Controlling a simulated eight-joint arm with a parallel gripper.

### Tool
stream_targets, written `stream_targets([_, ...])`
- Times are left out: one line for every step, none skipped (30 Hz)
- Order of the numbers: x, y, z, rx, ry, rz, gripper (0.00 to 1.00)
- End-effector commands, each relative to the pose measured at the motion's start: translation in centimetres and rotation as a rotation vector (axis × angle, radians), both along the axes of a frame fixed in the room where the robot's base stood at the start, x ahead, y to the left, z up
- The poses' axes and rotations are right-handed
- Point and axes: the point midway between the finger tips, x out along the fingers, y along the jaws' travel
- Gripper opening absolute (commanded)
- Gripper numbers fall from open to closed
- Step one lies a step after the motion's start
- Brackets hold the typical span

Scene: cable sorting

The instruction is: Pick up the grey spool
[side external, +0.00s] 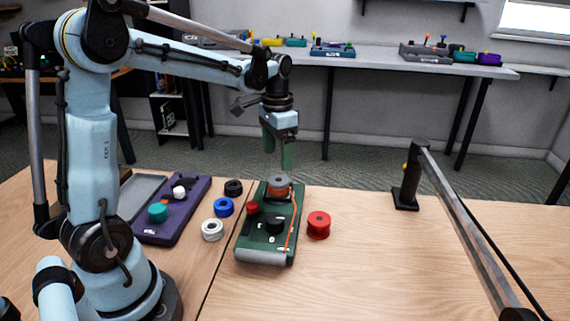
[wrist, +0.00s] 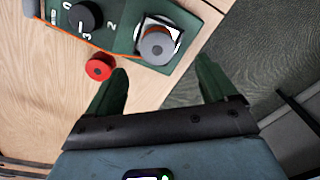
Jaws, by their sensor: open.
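The grey spool (side external: 278,182) sits at the far end of the green board (side external: 262,244), with an orange cable near it. In the wrist view the grey spool (wrist: 157,47) lies on a white patch of the green board (wrist: 185,18), beyond my fingertips and roughly between them. My gripper (side external: 279,158) points down above the far end of the board, apart from the spool. In the wrist view my gripper (wrist: 161,70) has its two green fingers wide apart with nothing between them.
A red spool (side external: 318,225) stands right of the board. White (side external: 212,230), blue (side external: 224,207) and black (side external: 233,188) spools stand left of it. A purple board (side external: 190,208) lies farther left. A dark metal bar (side external: 470,225) crosses the right side. Table between is clear.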

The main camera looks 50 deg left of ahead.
Motion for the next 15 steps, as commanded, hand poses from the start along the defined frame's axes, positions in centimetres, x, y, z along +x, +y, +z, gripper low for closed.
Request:
stream_targets([0.0,0.0,-0.6,0.0,0.0,0.0,0.85])
stream_targets([0.0,0.0,-0.9,0.0,0.0,0.0,0.85])
stream_targets([0.0,0.0,-1.2,0.0,-0.001,0.0,0.85])
stream_targets([0.0,0.0,-1.3,0.0,-0.001,0.0,0.85])
stream_targets([0.0,0.0,-1.5,0.0,-0.001,0.0,0.85])
stream_targets([0.0,0.0,-1.6,0.0,-0.001,0.0,0.85])
stream_targets([0.0,0.0,-1.7,0.0,-0.001,0.0,0.85])
stream_targets([0.0,0.0,-1.8,0.0,-0.001,0.0,0.85])
stream_targets([-0.1,-0.1,-2.1,0.0,-0.001,0.0,0.85])
stream_targets([-0.1,-0.1,-2.3,0.0,-0.001,0.0,0.85])
stream_targets([-0.1,-0.1,-2.6,0.0,-0.001,0.0,0.85])
stream_targets([-0.2,-0.2,-3.1,0.0,-0.001,0.0,0.85])
stream_targets([-0.3,-0.2,-3.5,0.0,-0.001,0.0,0.85])
stream_targets([-0.3,-0.2,-3.9,0.0,-0.001,0.0,0.85])
stream_targets([-0.4,-0.3,-4.4,0.0,-0.001,0.0,0.85])
